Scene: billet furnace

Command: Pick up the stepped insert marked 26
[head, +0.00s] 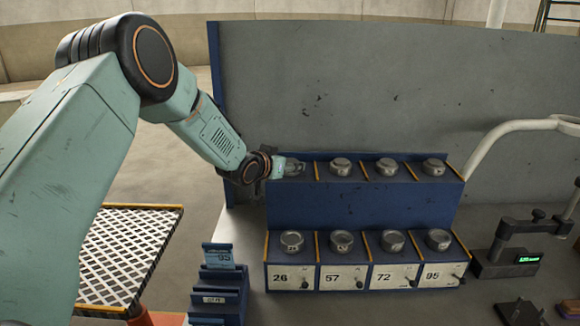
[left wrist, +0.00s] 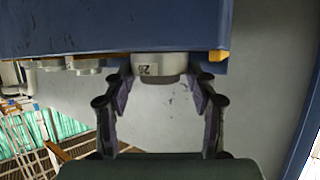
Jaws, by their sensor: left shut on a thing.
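The stepped insert marked 26 (left wrist: 160,66) is a grey metal piece with a pale number label, seen between my left fingers in the left wrist view. It is at the left end of the rack's upper shelf. My left gripper (head: 284,166) reaches it from the left and is shut on it, with one finger on each side (left wrist: 161,79). In the head view the gripper hides most of the insert. The blue rack (head: 360,205) holds several similar inserts on two levels. Below the lower row are labels 26 (head: 280,278), 57, 72 and 95. My right gripper is not in view.
A grey panel (head: 340,90) stands behind the rack. A pale curved arm (head: 500,128) and a gauge with a green display (head: 515,255) are at the right. A small blue stepped stand (head: 218,283) is at the front left, beside a mesh-topped table (head: 125,250).

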